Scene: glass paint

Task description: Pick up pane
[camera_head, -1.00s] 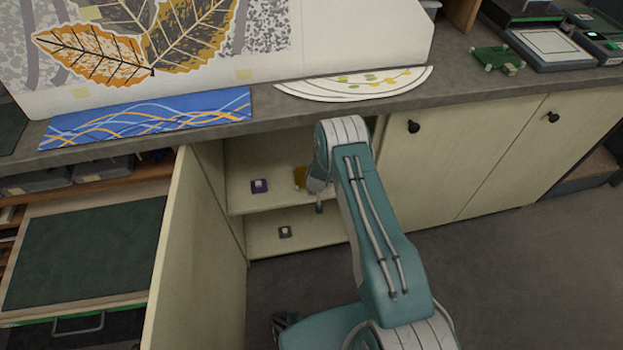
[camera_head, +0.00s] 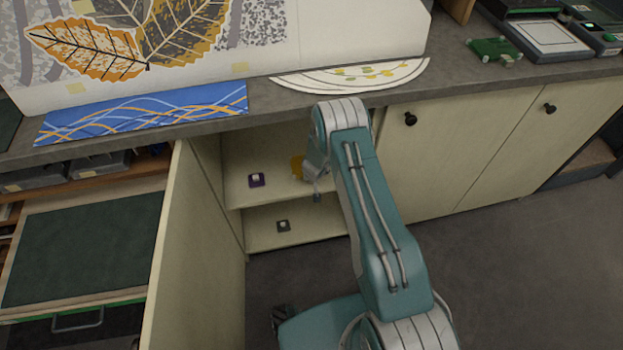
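Several flat pieces could be the pane; I cannot tell which is meant. A blue piece with white and orange wavy lines (camera_head: 145,112) lies on the counter at left. A white half-round piece with yellow-green spots (camera_head: 350,76) lies to its right. A large leaf-patterned panel (camera_head: 345,30) stands behind them. A small yellow item (camera_head: 297,167) shows in the open cupboard, partly hidden by my arm. My gripper (camera_head: 317,194) is at the cupboard opening, just right of the yellow item. It is small and mostly hidden, so its opening and any contact are unclear.
The open cupboard door (camera_head: 200,260) stands left of my arm. A pulled-out drawer (camera_head: 80,245) is at left. Closed doors and clear floor are at right.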

